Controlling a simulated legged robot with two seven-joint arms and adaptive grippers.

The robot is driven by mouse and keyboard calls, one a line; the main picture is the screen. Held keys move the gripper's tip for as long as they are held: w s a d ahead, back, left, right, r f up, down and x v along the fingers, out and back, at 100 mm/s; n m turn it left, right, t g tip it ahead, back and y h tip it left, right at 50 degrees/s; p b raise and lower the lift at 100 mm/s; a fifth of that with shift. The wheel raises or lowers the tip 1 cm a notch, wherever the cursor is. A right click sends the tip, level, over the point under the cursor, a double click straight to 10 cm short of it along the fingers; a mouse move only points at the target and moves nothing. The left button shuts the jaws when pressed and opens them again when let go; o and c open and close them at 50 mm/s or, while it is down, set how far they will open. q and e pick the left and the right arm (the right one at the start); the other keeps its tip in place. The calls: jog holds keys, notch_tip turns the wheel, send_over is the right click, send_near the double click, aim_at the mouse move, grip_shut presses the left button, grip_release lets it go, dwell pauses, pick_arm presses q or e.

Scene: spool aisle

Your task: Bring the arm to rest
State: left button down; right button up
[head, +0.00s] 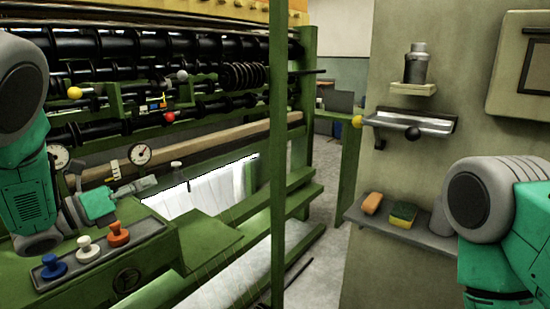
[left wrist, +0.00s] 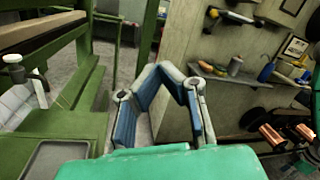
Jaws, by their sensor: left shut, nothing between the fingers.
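My left arm comes in from the left of the head view, bent down over the green machine.
The button panel (head: 150,228) carries blue, white and orange knobs. A green post (head: 278,150) stands right of the left gripper. Grey floor (head: 325,170) is open between machine and wall.

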pick_arm(q)
jog(key=s+a+f+n+g+y+p, duration=0.1)
jog(key=s+f+n+y, duration=0.25)
jog(key=f+n, duration=0.4)
jog(key=s+f+n+y, duration=0.3)
jog(key=f+n+y, duration=0.1)
jog(key=f+n, duration=0.4)
jog(key=s+a+f+n+g+y+p, duration=0.1)
jog(key=s+f+n+y, duration=0.2)
jog(key=f+n, duration=0.5)
jog(key=s+f+n+g+y, duration=0.1)
jog(key=s+f+n+g, duration=0.2)
jog(key=s, duration=0.7)
jog(key=s+f+n+g+y+p, duration=0.1)
jog(key=s+f+n+g, duration=0.3)
jog(key=s+n, duration=0.3)
jog(key=s+d+f+n+g+y, duration=0.1)
jog(key=s+f+n+g, duration=0.2)
jog(key=s, duration=1.1)
notch_tip(320, 180, down, 3)
jog(key=n, duration=0.3)
jog(key=shift+s+g+y, duration=0.2)
jog(key=shift+g+y, duration=0.1)
jog(key=shift+y, duration=0.05)
pick_arm(e)
jog(key=r, duration=0.3)
jog(key=shift+s+d+r, duration=0.1)
jog(key=shift+s+r, duration=0.1)
pick_arm(q)
jog(key=shift+d+r, duration=0.1)
